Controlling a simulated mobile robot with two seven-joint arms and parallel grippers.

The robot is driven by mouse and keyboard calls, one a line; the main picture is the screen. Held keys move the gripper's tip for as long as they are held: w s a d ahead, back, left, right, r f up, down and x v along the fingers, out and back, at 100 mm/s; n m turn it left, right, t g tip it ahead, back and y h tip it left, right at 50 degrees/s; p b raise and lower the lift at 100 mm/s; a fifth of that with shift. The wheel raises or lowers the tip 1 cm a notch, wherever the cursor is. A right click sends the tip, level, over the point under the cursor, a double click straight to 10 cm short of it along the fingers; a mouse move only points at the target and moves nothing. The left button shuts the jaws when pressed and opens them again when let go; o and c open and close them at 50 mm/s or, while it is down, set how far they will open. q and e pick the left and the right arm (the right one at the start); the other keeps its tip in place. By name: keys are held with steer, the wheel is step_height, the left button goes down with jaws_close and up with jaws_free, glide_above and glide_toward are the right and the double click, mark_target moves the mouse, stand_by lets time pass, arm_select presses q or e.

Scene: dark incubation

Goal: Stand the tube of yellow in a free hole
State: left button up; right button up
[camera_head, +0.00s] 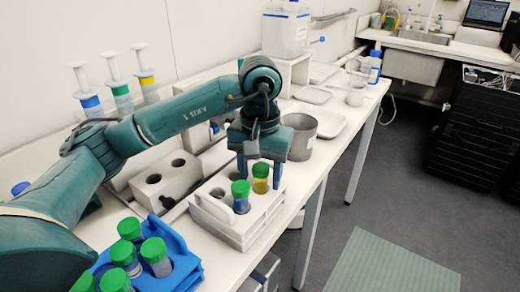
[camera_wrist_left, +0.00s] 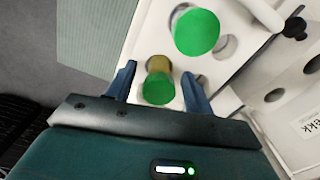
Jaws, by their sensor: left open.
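The tube of yellow (camera_head: 261,185) has a green cap and stands upright at the right end of the white rack (camera_head: 238,236). In the left wrist view its green cap (camera_wrist_left: 158,89) sits between my fingers. My left gripper (camera_head: 261,174) is open, with one finger on each side of this tube; in the left wrist view (camera_wrist_left: 158,86) gaps show beside the cap. A green-capped tube of blue (camera_head: 241,203) stands next to it in the rack. A free hole (camera_head: 217,193) shows in the rack, left of the tube of blue. My right gripper is not in view.
A blue rack (camera_head: 185,270) with several green-capped tubes stands front left. A pale block with round holes (camera_head: 160,190) lies behind the white rack. A grey metal beaker (camera_head: 300,140) stands close to the right of my gripper. Large syringes (camera_head: 115,85) stand at the back left.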

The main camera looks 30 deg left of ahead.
arm_select(q)
step_height(320, 180, up, 12)
steer(key=p, duration=0.1)
steer(key=shift+s+f, duration=0.1)
steer(key=shift+f, duration=0.1)
stand_by(0.5)
